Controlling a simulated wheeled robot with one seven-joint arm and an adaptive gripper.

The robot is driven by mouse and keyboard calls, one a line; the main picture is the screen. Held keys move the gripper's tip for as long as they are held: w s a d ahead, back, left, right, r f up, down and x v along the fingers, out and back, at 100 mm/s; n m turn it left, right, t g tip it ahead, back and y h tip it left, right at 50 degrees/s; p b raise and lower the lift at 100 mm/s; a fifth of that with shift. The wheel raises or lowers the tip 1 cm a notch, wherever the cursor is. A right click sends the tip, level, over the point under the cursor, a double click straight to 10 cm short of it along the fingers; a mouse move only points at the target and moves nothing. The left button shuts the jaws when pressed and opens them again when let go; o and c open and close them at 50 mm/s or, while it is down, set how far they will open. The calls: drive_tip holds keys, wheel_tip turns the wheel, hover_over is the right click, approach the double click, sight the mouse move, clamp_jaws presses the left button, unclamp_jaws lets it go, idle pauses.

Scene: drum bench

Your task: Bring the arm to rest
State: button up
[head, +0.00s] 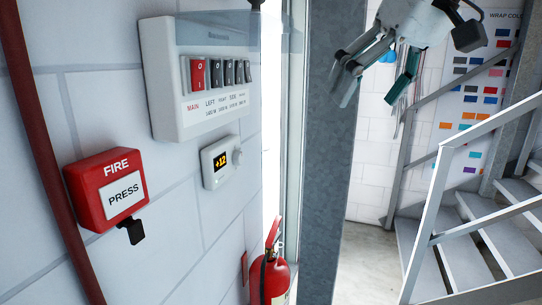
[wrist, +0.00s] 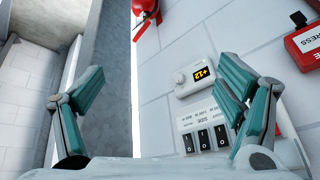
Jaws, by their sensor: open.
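My gripper (head: 377,82) hangs at the top right of the head view, in front of the grey column and the stairwell. Its two fingers are spread apart with nothing between them. In the wrist view my gripper (wrist: 165,93) shows both teal fingers wide open, and the wall and the column edge show beyond them. The gripper appears apart from the wall and its fittings.
A switch panel (head: 163,80), a thermostat (head: 221,161) reading +12 and a red fire button box (head: 106,188) are on the left wall. A fire extinguisher (head: 270,277) stands below. A grey column (head: 327,150) and metal stairs (head: 470,235) are to the right.

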drive_tip(key=s+d+f+m+h, duration=0.1)
drive_tip(key=s+f, duration=0.3)
drive_tip(key=f, duration=0.4)
drive_tip(key=s+d+f+m+h+b, duration=0.1)
drive_tip(key=s+d+f+m, duration=0.1)
drive_tip(key=s+f, duration=0.3)
drive_tip(key=s+d+f+m+t+h+b, duration=0.1)
drive_tip(key=s+f, duration=0.3)
drive_tip(key=f, duration=0.7)
drive_tip(key=shift+s+d+m+h, duration=0.15)
drive_tip(key=shift+d+m+h, duration=0.15)
drive_tip(key=shift+d+m, duration=0.2)
